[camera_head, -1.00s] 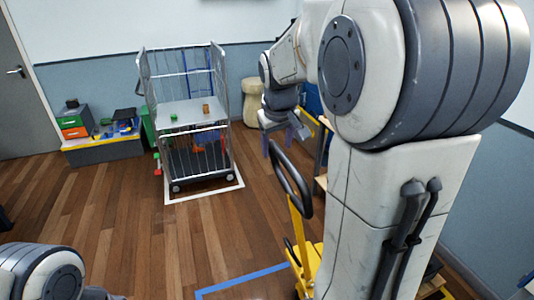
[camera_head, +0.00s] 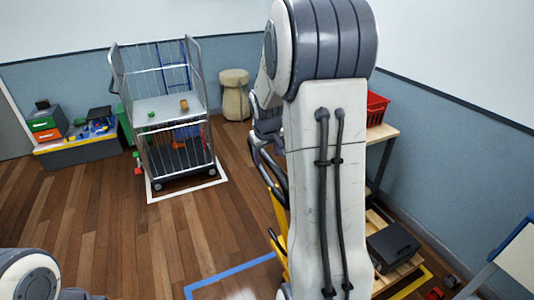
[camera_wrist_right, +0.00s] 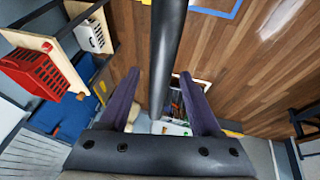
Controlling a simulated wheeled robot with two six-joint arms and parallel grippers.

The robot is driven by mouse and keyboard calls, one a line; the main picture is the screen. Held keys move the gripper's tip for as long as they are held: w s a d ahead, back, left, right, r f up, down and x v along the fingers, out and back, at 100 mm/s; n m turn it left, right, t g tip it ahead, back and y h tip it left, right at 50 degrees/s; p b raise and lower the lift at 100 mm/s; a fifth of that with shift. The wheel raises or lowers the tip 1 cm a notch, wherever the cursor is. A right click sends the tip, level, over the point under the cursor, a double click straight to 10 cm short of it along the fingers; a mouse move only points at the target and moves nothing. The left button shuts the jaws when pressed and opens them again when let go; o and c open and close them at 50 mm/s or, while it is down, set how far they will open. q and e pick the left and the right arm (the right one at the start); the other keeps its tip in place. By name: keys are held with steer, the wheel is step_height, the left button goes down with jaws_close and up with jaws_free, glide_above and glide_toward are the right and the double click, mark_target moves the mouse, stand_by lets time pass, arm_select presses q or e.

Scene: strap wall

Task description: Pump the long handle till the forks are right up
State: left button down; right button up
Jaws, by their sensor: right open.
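The long handle is a yellow shaft (camera_head: 279,215) with a black loop grip (camera_head: 272,172) on top, leaning in the head view just left of my right arm. In the right wrist view, a black bar of the grip (camera_wrist_right: 167,45) runs down the picture between the two fingers of my right gripper (camera_wrist_right: 158,85). The gripper is open, with a finger on each side of the bar. I cannot tell whether either finger touches it. The forks and most of the truck body are hidden behind my right arm. My left gripper is out of view; only my left arm shows bottom left.
A wire cage trolley (camera_head: 165,106) stands in a white floor outline. A wooden pallet (camera_head: 404,268) with a black case (camera_head: 392,247) lies right of my arm. A red crate (camera_head: 377,108) sits on a table behind. Wood floor (camera_head: 100,235) at left is clear.

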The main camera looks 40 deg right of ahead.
jaws_close()
stand_by(1.4)
